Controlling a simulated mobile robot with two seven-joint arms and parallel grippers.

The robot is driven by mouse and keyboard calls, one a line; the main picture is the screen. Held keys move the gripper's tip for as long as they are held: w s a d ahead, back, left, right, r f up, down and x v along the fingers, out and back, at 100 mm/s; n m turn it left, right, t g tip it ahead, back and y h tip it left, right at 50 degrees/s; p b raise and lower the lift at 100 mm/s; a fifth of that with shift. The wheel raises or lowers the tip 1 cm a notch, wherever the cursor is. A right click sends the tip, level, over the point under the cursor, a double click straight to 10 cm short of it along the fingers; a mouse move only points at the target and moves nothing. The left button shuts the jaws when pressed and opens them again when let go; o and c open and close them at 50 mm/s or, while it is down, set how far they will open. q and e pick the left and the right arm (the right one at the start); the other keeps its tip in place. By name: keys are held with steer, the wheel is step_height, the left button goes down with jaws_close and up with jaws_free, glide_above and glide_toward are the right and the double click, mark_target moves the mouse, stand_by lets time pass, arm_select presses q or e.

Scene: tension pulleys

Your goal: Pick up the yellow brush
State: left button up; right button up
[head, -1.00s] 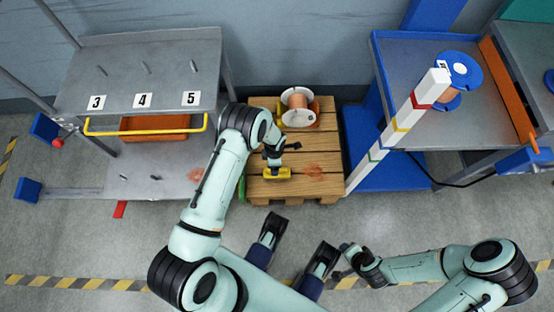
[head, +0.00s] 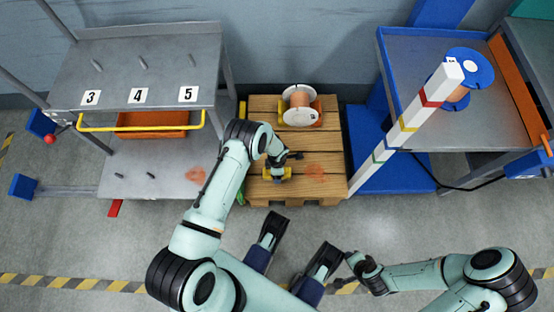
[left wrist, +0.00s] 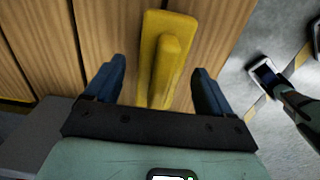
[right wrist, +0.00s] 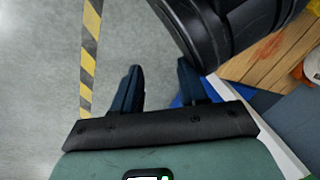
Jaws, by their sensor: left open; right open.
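The yellow brush (head: 275,174) lies on the wooden pallet (head: 259,140), partly hidden under my left gripper in the head view. My left gripper (head: 286,162) is above it. In the left wrist view the brush (left wrist: 165,58) shows its raised handle and flat base, lying lengthwise between the two open dark fingers (left wrist: 158,88). The fingers appear to straddle the handle, with a gap on each side. My right gripper (head: 338,282) is open and empty, away from the pallet over the floor; its fingers (right wrist: 159,88) show in the right wrist view.
A white spool of copper-coloured wire (head: 300,105) stands at the pallet's back. A grey shelf rack (head: 140,62) is at left. A blue-framed table (head: 430,90) with a blue spool (head: 478,68) and a striped post (head: 407,126) is at right. Reddish patches mark the pallet.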

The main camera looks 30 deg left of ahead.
arm_select(q)
steer(key=c, duration=1.2)
steer(key=shift+r, duration=0.5)
step_height(320, 180, up, 2)
steer(key=shift+r+p, duration=0.25)
steer(key=shift+p, duration=0.4)
step_height(320, 180, up, 5)
steer(key=shift+w+f+p, duration=0.1)
steer(key=shift+f+p, duration=0.1)
steer(key=shift+p, duration=0.55)
step_height(320, 180, up, 12)
steer(key=p, duration=0.3)
arm_select(e)
steer(key=s+a+r+y, duration=0.1)
steer(key=s+a+r, duration=0.2)
steer(key=r, duration=0.4)
steer(key=shift+s+a+r+n+g, duration=0.25)
steer(key=shift+a+r+n+g, duration=0.05)
steer(key=shift+a+n+g, duration=0.15)
